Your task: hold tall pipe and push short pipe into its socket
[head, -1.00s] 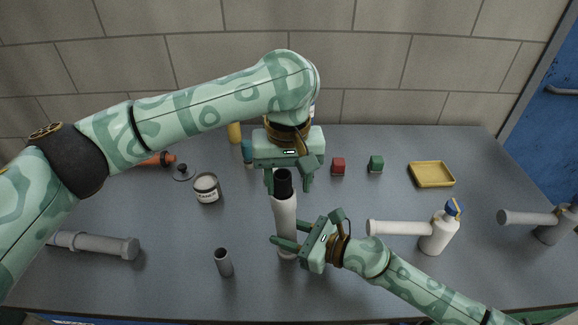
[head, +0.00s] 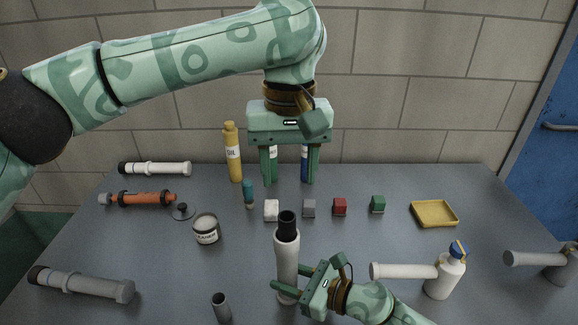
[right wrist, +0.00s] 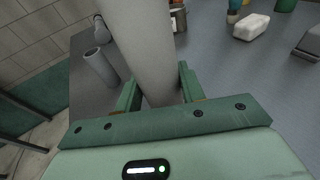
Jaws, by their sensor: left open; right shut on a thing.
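The tall white pipe (head: 286,262) stands upright on the table in the head view. The short black pipe (head: 287,226) stands upright in its top end, with part of its length showing above the rim; its lower end is hidden. My right gripper (head: 286,279) is shut on the tall pipe low down. In the right wrist view, the tall pipe (right wrist: 142,45) passes between the fingers. My left gripper (head: 291,183) is open and empty, pointing down, above and behind the short pipe, apart from it.
A grey tube (head: 221,308) stands left of the tall pipe. A white pipe fitting with a blue-topped bottle (head: 440,275) is at right. Small blocks (head: 340,207), a jar (head: 206,229) and a yellow tray (head: 434,213) lie farther back. The front middle-left table is mostly clear.

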